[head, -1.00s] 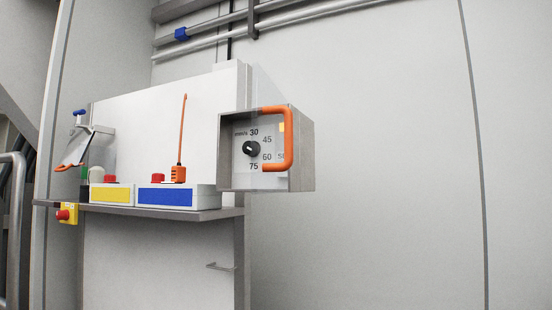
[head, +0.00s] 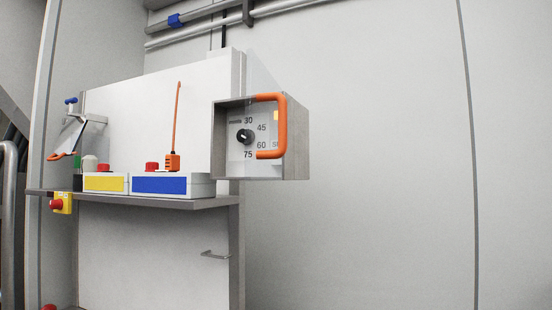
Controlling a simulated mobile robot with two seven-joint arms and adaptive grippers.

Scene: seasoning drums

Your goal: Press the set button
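A grey metal control box (head: 297,145) is mounted beside the white panel, near the middle of the head view. Inside is a dial face with a black knob (head: 244,136) and the numbers 30, 45, 60 and 75. An orange handle (head: 282,125) crosses the front on a clear cover (head: 262,80). A small yellow-orange patch shows behind the handle. Lettering that starts with "S" is partly hidden at the right of the dial face, and I cannot make out a set button clearly. Neither of my grippers is in view.
A shelf (head: 150,201) to the left holds a yellow-fronted box (head: 104,184) and a blue-fronted box (head: 160,185), with red buttons and an orange pendant with an antenna. A red emergency button on yellow (head: 61,203) hangs below. The wall at right is bare.

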